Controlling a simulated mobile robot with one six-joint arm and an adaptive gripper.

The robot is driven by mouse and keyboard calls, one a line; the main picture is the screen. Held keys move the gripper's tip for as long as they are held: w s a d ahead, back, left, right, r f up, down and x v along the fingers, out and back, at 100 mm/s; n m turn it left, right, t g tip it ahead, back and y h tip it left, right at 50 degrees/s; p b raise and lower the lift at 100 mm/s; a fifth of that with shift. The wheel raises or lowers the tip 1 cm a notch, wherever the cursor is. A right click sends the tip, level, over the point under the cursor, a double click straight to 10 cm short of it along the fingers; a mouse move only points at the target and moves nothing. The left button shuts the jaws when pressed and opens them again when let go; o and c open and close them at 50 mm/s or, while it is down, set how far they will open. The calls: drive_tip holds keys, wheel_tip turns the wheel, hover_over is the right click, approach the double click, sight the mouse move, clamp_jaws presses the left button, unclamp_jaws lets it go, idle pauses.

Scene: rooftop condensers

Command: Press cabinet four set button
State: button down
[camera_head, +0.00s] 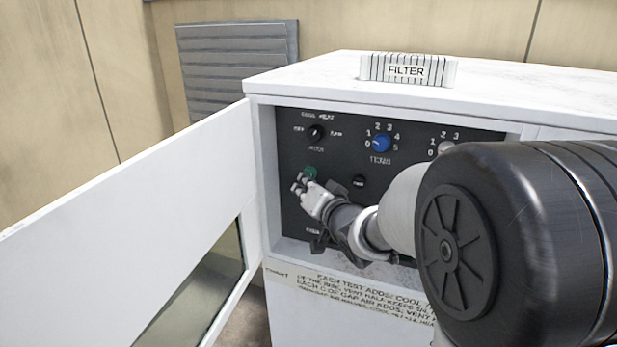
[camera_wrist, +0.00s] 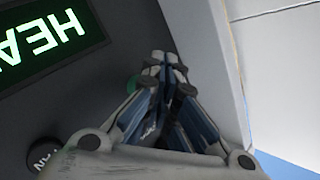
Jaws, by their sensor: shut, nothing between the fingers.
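The white cabinet (camera_head: 340,310) has its door open to the left, showing a dark control panel (camera_head: 285,215). A green round button (camera_head: 310,172) is on the panel's left side; its label is unreadable, so I cannot tell whether it is the set button. My gripper (camera_head: 300,184) is shut and empty, its tips at or just in front of the green button's lower edge. In the wrist view the shut fingers (camera_wrist: 165,62) point toward the panel and partly cover the green button (camera_wrist: 132,84). Contact cannot be told.
A black mode knob (camera_head: 317,132), a blue numbered knob (camera_head: 381,144), another knob (camera_head: 446,148) and a black button (camera_head: 359,181) are nearby. A lit green display (camera_wrist: 45,38) shows in the wrist view. The open door (camera_head: 120,230) stands left; a FILTER box (camera_head: 407,69) sits on top.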

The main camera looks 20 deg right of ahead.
drive_tip(key=shift+s+a, duration=0.2)
drive_tip(key=shift+s, duration=0.1)
drive_tip(key=shift+s+a+b, duration=0.55)
drive_tip(key=shift+s+a, duration=0.2)
drive_tip(key=shift+s, duration=0.3)
drive_tip(key=shift+s+a+b, duration=0.5)
drive_tip(key=shift+s+a, duration=0.25)
drive_tip(key=shift+s, duration=0.25)
